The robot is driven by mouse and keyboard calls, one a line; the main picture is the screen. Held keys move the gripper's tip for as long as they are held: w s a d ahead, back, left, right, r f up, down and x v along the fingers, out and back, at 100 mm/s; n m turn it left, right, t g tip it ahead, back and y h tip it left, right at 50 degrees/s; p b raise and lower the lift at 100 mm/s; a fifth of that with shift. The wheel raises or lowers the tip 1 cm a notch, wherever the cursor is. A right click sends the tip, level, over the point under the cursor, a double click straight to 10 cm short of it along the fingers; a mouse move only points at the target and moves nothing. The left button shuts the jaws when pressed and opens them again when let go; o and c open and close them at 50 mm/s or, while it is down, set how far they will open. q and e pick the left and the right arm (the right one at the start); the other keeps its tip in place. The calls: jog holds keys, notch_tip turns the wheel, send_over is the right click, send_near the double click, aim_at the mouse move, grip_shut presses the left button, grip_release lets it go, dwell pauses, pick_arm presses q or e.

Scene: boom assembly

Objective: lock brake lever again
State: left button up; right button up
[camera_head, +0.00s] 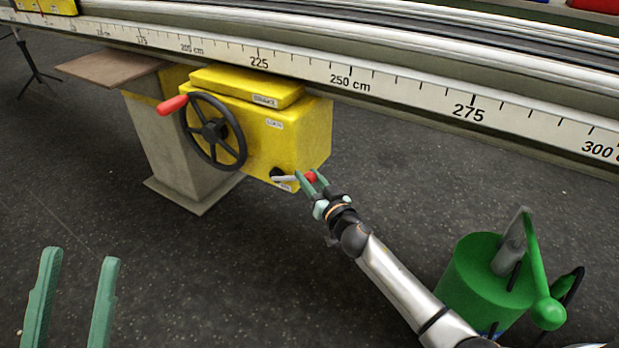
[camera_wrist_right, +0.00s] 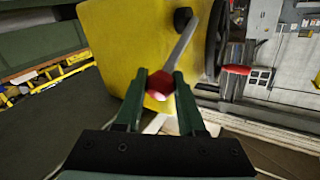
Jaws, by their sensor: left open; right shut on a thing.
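The brake lever is a short grey bar with a red knob (camera_head: 310,177) at the lower front of the yellow box (camera_head: 305,130). Its grey bar (camera_wrist_right: 183,45) runs from a black pivot (camera_wrist_right: 183,18) down to the knob (camera_wrist_right: 160,82) in the right wrist view. In the head view the bar lies nearly level, pivot at left. My right gripper (camera_head: 313,178) is shut on the red knob, its two green fingers on either side of it. My left gripper (camera_head: 78,262) is open and empty, low at the left, far from the box.
A black handwheel (camera_head: 213,131) with a red handle (camera_head: 172,104) is on the box, left of the lever. A long rail with a centimetre scale (camera_head: 350,80) runs above. A green canister (camera_head: 480,280) stands at lower right beside my right arm. The floor between is clear.

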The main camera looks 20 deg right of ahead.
grip_shut()
dwell(0.9)
